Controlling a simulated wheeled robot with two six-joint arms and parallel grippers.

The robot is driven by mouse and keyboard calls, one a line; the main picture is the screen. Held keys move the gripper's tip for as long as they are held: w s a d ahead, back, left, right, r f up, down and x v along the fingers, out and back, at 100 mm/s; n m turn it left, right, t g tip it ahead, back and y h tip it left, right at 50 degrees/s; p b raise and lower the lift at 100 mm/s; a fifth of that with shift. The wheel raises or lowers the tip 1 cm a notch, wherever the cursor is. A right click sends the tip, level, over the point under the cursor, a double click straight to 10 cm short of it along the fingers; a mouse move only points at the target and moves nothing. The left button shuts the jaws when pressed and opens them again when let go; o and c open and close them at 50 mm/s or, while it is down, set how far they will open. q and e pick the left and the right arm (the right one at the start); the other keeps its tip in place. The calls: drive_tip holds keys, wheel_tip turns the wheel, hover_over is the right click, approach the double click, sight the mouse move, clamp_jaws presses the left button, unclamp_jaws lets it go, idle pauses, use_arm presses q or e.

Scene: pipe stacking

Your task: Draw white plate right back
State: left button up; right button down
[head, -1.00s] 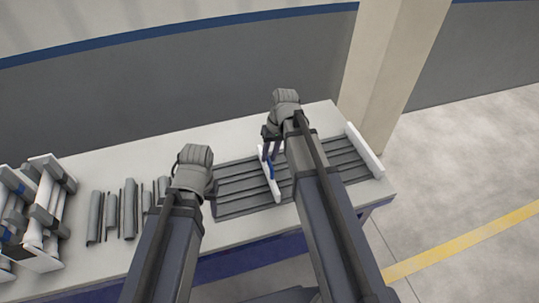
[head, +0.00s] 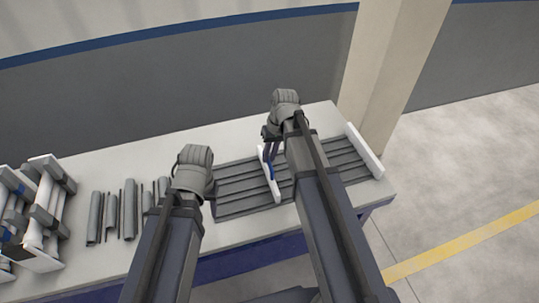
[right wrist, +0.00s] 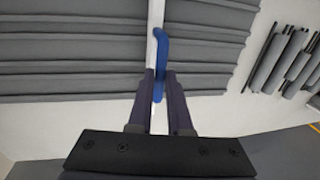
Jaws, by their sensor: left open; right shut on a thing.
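The white plate (head: 277,190) stands across the grey ribbed pipes (head: 240,197), between their left and right parts. It carries a blue handle (right wrist: 161,42). My right gripper (head: 269,153) is over the plate, shut on its blue handle; in the right wrist view its fingers (right wrist: 160,85) are on both sides of the handle. The plate is partly hidden by my right arm. My left gripper (head: 195,185) is open by the left end of the ribbed pipes, its fingers mostly hidden behind its wrist.
A second white plate (head: 365,150) stands at the right end of the pipes. Several loose grey pipes (head: 130,210) lie on the white table (head: 110,172) at left. A rack with white bars (head: 35,225) stands at the far left. A beige pillar (head: 385,70) rises behind the table.

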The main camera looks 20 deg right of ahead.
drive_tip(key=shift+a, duration=0.1)
idle(0.4)
drive_tip(key=a, duration=2.1)
drive_tip(key=shift+s+a, duration=0.2)
drive_tip(key=shift+s, duration=0.2)
drive_tip(key=c, duration=0.9)
unclamp_jaws()
drive_tip(key=shift+a, duration=0.15)
drive_tip(key=shift+o, duration=0.3)
drive_tip(key=shift+r, duration=0.1)
